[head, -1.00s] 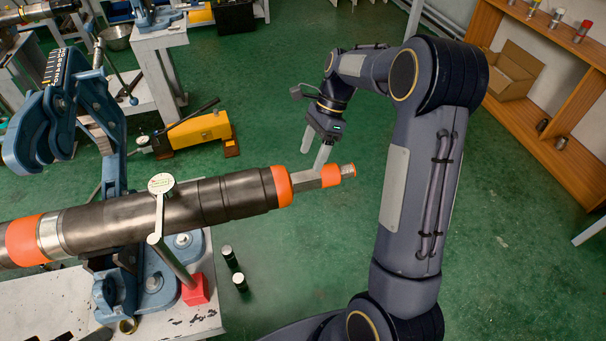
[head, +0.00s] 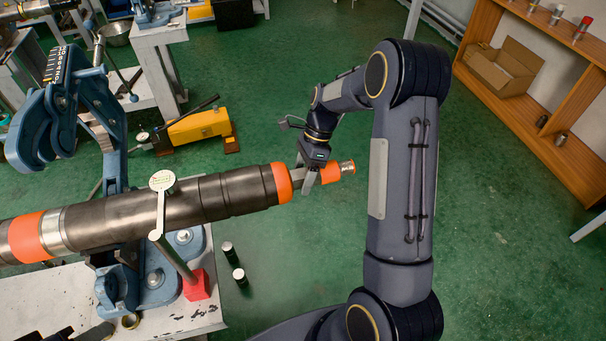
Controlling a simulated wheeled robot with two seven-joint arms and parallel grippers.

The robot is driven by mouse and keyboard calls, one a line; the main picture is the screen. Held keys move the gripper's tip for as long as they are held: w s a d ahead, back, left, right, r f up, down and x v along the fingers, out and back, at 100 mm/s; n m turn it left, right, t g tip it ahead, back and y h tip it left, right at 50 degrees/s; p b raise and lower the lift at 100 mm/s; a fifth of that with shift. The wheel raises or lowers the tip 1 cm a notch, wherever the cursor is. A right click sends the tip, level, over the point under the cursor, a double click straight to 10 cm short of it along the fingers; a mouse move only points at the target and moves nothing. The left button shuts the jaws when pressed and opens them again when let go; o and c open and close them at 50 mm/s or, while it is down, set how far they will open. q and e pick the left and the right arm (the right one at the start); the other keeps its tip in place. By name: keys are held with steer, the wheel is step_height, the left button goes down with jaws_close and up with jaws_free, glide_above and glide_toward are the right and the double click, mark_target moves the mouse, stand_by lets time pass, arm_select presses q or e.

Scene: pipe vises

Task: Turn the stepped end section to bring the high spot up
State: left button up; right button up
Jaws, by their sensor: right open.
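A long dark pipe (head: 120,216) lies across the blue pipe vise (head: 122,283) on the left. Its right end has an orange band (head: 282,183), then a stepped end section (head: 332,173) with grey flats, an orange ring and a threaded tip. A dial indicator (head: 163,181) on a stand with a red base (head: 197,285) stands at the pipe; its face is too small to read. My right gripper (head: 309,181) is open at the stepped end section, its fingers around the grey flats just right of the orange band. Part of the far finger is hidden. My left gripper is not in view.
A yellow hydraulic pump (head: 198,127) sits on the green floor behind. Wooden shelves (head: 530,115) with a cardboard box (head: 507,70) stand at the right.

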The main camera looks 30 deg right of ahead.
steer(key=shift+c, duration=0.4)
steer(key=c, duration=0.9)
steer(key=shift+f+t+h+b, duration=0.1)
steer(key=shift+t+h+b, duration=0.2)
steer(key=shift+t+b, duration=0.55)
steer(key=t+b, duration=0.2)
steer(key=b, duration=0.1)
steer(key=n+t+h+b, duration=0.1)
steer(key=t+b, duration=0.2)
steer(key=b, duration=0.1)
steer(key=n+t+b, duration=0.1)
steer(key=t+b, duration=0.1)
steer(key=b, duration=0.2)
steer(key=shift+s+f+h, duration=0.3)
steer(key=shift+f, duration=0.1)
steer(key=n+t+b, duration=0.1)
steer(key=t+b, duration=0.3)
steer(key=b, duration=0.6)
steer(key=n+t+b, duration=0.1)
steer(key=t+b, duration=0.3)
steer(key=b, duration=0.7)
steer(key=shift+s+a+h+b, duration=0.15)
steer(key=shift+h+b, duration=0.15)
steer(key=shift+r+t+b, duration=0.25)
steer(key=shift+t+b, duration=0.1)
steer(key=shift+b, duration=0.6)
